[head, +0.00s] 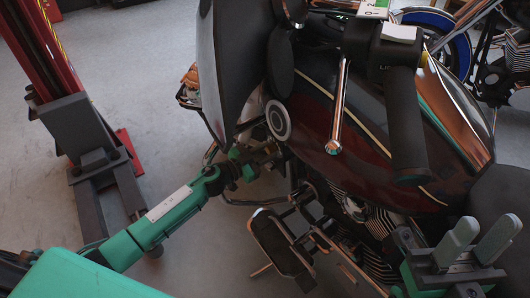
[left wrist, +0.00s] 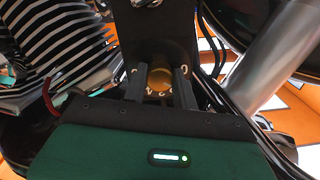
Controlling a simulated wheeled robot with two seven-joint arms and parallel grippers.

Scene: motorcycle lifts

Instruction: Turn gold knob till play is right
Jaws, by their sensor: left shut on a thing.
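The gold knob (left wrist: 160,78) shows in the left wrist view, between the two dark fingers of my left gripper (left wrist: 160,88). The fingers are shut on its sides. White letters or marks curve around the knob on the dark part; I cannot read them surely. In the head view my left gripper (head: 255,160) reaches in under the front of the dark red motorcycle (head: 330,120), and the knob is hidden there. My right gripper (head: 485,235) is at the lower right, with its two grey-green fingers apart and nothing between them.
A black handlebar grip (head: 405,120) and a chrome lever (head: 340,110) stick out above the tank. A red lift post (head: 45,45) with a dark foot stands at the left. Finned engine parts (left wrist: 65,45) lie beside my left gripper. Grey floor (head: 200,255) is clear at lower middle.

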